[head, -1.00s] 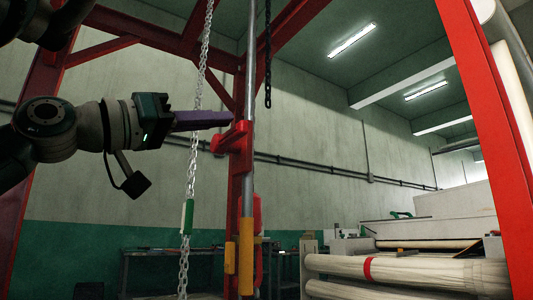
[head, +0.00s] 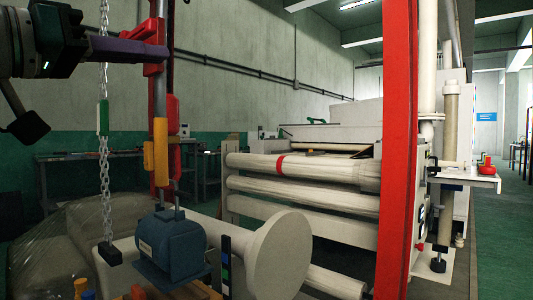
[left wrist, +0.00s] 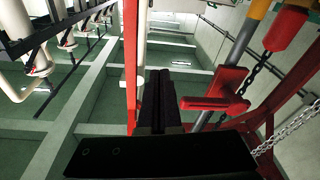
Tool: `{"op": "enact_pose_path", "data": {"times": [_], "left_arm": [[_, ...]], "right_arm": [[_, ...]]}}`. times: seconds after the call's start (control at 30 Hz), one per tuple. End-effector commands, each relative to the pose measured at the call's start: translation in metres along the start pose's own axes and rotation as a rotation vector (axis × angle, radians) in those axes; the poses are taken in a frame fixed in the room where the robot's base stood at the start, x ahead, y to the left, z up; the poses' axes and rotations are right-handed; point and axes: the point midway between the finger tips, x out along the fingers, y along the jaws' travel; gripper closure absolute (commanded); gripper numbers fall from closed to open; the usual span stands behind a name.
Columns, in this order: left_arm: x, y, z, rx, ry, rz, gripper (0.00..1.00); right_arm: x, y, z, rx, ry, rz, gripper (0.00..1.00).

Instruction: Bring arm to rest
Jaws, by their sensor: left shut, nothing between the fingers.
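My left gripper (head: 146,49) is at the upper left of the head view, with its purple fingers pointing right and closed together, holding nothing. The fingers are level with a red bracket (head: 152,68) on a grey vertical pole and overlap it in the picture; I cannot tell whether they touch. In the left wrist view the dark closed fingers (left wrist: 158,78) point up the picture, with the red bracket (left wrist: 213,90) just right of them. A chain (head: 103,165) hangs in line with the gripper. My right gripper is in neither view.
A red post (head: 398,150) stands right of centre, before a machine with pale rollers (head: 300,187). A blue motor (head: 172,248) and a pale round disc (head: 282,250) are low in front. A dark workbench (head: 60,158) is behind. The aisle floor (head: 505,235) at right looks clear.

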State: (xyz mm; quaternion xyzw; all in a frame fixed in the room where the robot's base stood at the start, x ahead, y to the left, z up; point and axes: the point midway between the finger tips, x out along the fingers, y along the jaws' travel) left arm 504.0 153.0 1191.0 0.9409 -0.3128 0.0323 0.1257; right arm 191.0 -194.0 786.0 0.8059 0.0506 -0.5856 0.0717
Motion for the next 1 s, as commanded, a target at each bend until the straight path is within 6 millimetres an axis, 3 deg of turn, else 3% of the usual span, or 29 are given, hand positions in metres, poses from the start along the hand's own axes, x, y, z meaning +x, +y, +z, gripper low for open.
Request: {"op": "enact_pose_path", "data": {"times": [0.03,0.17,0.27,0.4,0.5,0.67,0.9,0.93,1.0], "left_arm": [[0.002,0.006,0.007,0.001,-0.058,-0.01,1.0],[-0.005,0.019,0.053,0.017,-0.232,-0.049,1.0],[-0.024,0.034,0.089,0.026,-0.398,-0.096,1.0],[-0.078,0.062,0.133,0.024,-0.668,-0.195,1.0],[-0.125,0.079,0.151,0.015,-0.84,-0.28,1.0],[-0.194,0.103,0.157,-0.011,-1.055,-0.405,1.0],[-0.284,0.137,0.134,-0.062,-1.311,-0.579,1.0],[-0.294,0.141,0.13,-0.068,-1.339,-0.6,1.0],[-0.285,0.141,0.113,-0.059,-1.323,-0.593,1.0]], "right_arm": [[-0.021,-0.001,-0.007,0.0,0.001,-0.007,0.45],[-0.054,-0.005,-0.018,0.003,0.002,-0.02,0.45],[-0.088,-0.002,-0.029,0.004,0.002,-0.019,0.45],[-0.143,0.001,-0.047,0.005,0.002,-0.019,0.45],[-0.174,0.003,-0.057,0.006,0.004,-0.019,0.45],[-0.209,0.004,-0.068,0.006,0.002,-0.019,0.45],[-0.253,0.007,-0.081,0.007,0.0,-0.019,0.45],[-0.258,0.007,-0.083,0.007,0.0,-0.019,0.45],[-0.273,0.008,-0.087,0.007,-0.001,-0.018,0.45]]}}
